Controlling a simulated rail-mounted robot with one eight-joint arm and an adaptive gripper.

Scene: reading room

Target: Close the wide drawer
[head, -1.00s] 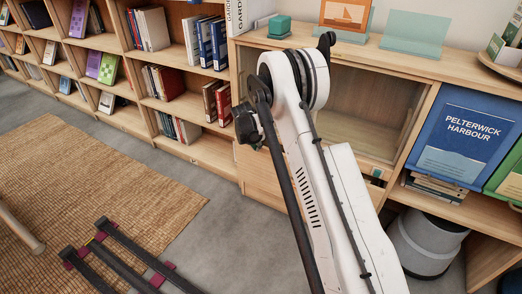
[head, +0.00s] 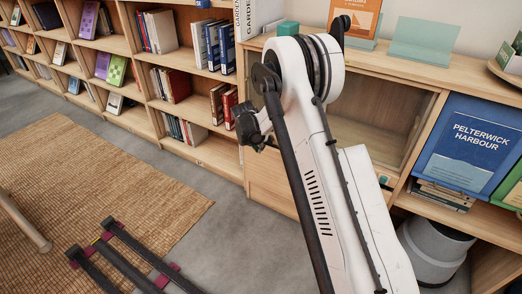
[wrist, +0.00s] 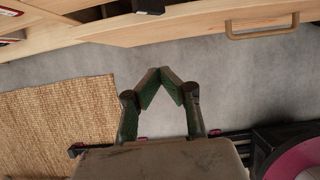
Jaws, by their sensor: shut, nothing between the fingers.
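The low wooden cabinet has a plain wooden front (head: 268,178) below its open compartment in the head view; my arm covers much of it. In the wrist view, a pale wooden front (wrist: 200,22) runs along the top, with a wooden bar handle (wrist: 262,33) at right. I cannot tell which front is the wide drawer's or how far it stands out. My gripper (wrist: 161,72) is shut and empty, its fingertips meeting over grey floor. It is apart from the handle, below and left of it in the picture. In the head view my gripper is not clearly visible.
Bookshelves (head: 150,75) line the left. A woven rug (head: 110,190) lies on the grey floor. A blue Pelterwick Harbour book (head: 470,145) and a grey bin (head: 435,245) are at right. A teal box (head: 288,28) and glassy stand (head: 421,40) are on the cabinet top.

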